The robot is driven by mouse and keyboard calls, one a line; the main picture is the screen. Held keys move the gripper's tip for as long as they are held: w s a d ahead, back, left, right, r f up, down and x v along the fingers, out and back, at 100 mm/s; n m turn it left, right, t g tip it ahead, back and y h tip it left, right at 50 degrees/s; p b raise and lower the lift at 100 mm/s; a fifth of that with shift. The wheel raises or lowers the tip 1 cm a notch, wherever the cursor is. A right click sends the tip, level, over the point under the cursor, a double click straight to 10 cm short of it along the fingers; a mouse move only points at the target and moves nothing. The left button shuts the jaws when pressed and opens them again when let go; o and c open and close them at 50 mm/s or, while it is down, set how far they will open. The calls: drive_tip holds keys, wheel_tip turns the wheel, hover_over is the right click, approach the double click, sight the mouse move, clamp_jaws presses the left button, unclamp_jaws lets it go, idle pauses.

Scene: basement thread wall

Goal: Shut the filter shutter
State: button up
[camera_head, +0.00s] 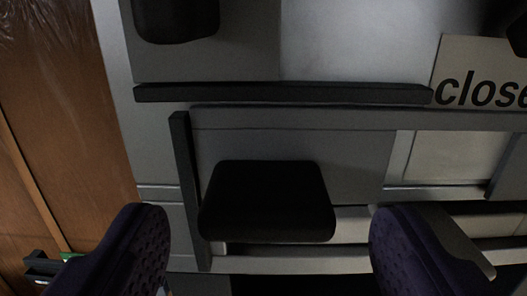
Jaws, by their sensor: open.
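A grey panel (300,143), which looks like the filter shutter, faces me in the middle of the view. A black block-shaped knob (265,200) sticks out from its lower part. To the panel's right is a framed pale area (455,157); I cannot tell whether it is an opening. A label reading "close" (480,85), cut off by the picture's edge, is at the upper right. My gripper (268,212) is open, its two dark padded fingers low at the left and right. In the picture, the knob lies between the fingers; no contact shows.
A dark horizontal bar (280,93) runs above the panel, and a dark upright strip (186,180) stands at its left. Another black block (176,18) is at the top left. A brown wood surface (50,120) fills the left side. Pale slats (345,225) lie below.

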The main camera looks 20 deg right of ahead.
drive_tip(key=shift+x, duration=1.15)
clamp_jaws()
wheel_tip(320, 180, down, 6)
drive_tip(key=b, duration=0.5)
drive_tip(key=shift+b, duration=0.4)
drive_tip(key=shift+f, duration=0.1)
unclamp_jaws()
drive_tip(key=shift+s+a, duration=0.1)
